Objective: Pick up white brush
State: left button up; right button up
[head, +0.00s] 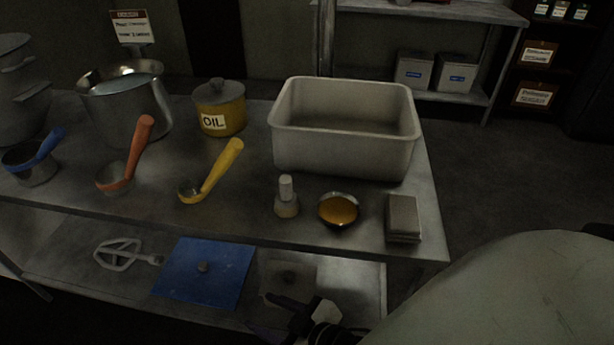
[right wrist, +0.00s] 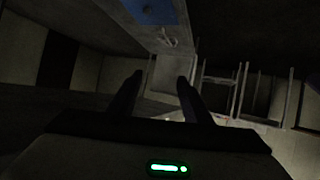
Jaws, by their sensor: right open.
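The white brush (head: 286,198) stands upright on the metal table near its front edge, between the yellow ladle and a small bowl. It has a pale handle and a wider base. My right gripper (head: 275,316) is low in front of the table, below the brush and apart from it. In the right wrist view its two fingers (right wrist: 158,98) are spread with nothing between them. The brush cannot be made out in that view. My left gripper is not in view.
On the table (head: 240,222) are a large bin (head: 345,150), a bowl of amber liquid (head: 339,209), a grey block (head: 403,217), a yellow ladle (head: 216,171), an orange ladle (head: 130,157) and an oil pot (head: 219,106). A lower shelf holds a blue mat (head: 203,283) and a whisk attachment (head: 124,254).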

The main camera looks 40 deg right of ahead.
jog(key=w+a+r+n+t+y, duration=0.2)
jog(key=w+r+n+t+y, duration=0.15)
jog(key=r, duration=0.65)
jog(key=w+a+r+n+t+y, duration=0.25)
jog(key=w+r, duration=0.25)
jog(key=r, duration=0.5)
jog(key=s+a+r+n+g+y, duration=0.2)
jog(key=a+r+n+g+y, duration=0.3)
jog(key=n, duration=0.3)
jog(key=s+a+r+n+g+y, duration=0.35)
jog(key=r+n+y, duration=0.25)
jog(key=r+n, duration=0.25)
jog(key=n+g+h, duration=0.5)
jog(key=n+h, duration=0.4)
jog(key=h, duration=1.1)
send_near(287, 181)
jog(key=a+f, duration=0.1)
jog(key=x, duration=0.4)
jog(key=shift+w+d+f, duration=0.25)
jog(key=shift+w+d, duration=0.1)
jog(key=x, duration=0.2)
jog(key=p+x, duration=0.1)
jog(key=x, duration=0.2)
jog(key=shift+w+d+f, duration=0.15)
jog(key=shift+d+f, duration=0.05)
jog(key=shift+f, duration=0.1)
